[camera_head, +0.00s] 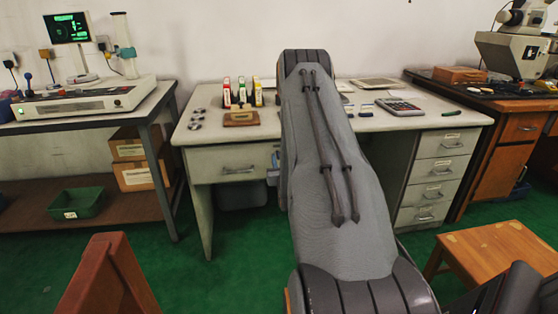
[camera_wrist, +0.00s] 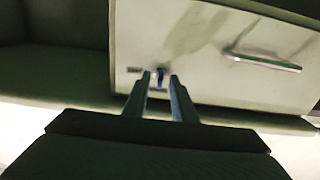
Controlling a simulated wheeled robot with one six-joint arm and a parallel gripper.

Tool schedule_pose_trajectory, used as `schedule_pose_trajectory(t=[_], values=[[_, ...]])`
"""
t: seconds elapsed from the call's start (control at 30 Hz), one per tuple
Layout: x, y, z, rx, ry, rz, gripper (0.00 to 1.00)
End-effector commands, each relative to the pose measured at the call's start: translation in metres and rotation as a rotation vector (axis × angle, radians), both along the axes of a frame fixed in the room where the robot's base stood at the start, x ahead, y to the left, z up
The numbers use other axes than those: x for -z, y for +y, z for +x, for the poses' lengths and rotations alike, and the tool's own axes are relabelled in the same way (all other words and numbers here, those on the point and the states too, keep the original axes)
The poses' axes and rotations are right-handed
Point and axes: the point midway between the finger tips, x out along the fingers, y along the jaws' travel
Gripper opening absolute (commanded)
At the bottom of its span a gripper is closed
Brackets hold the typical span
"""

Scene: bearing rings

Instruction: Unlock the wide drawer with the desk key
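The wide drawer (camera_head: 225,168) is under the left part of the desk and looks closed. Its bar handle (camera_head: 238,170) also shows in the wrist view (camera_wrist: 262,62). In the wrist view the drawer front (camera_wrist: 215,85) fills the upper right. A small dark-blue upright piece (camera_wrist: 159,74), apparently the desk key at the lock, stands against the drawer front; I cannot tell how deep it sits or how it is turned. My gripper (camera_wrist: 160,76) points at it, fingers apart on either side, with gaps showing. My arm hides most of the gripper in the head view.
The desktop (camera_head: 365,122) holds a wooden block (camera_head: 241,118), several upright coloured items and a calculator (camera_head: 399,106). A narrow drawer stack (camera_head: 435,178) stands at the right. A wooden stool (camera_head: 500,250) is at front right, and a bench (camera_head: 75,105) with equipment stands left.

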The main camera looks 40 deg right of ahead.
Motion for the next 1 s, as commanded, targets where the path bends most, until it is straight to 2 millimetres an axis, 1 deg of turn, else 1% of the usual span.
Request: schedule_pose_trajectory(t=[0.1, 0.33, 0.37, 0.4, 0.5, 0.77, 1.0], values=[[0.0003, -0.0027, 0.0046, 0.0, 0.001, 0.001, 0.24], [0.0001, -0.0032, 0.0052, 0.0, 0.001, 0.001, 0.24], [0.0, -0.0032, 0.0052, 0.0, 0.001, 0.001, 0.23], [0.0, -0.0032, 0.0052, 0.0, 0.001, 0.001, 0.16], [0.0, -0.0031, 0.0051, 0.0, 0.001, 0.001, 0.0], [-0.0002, -0.0031, 0.0051, 0.0, -0.002, 0.006, 0.0], [-0.0004, -0.0032, 0.005, 0.0, -0.04, 0.067, 0.0]])
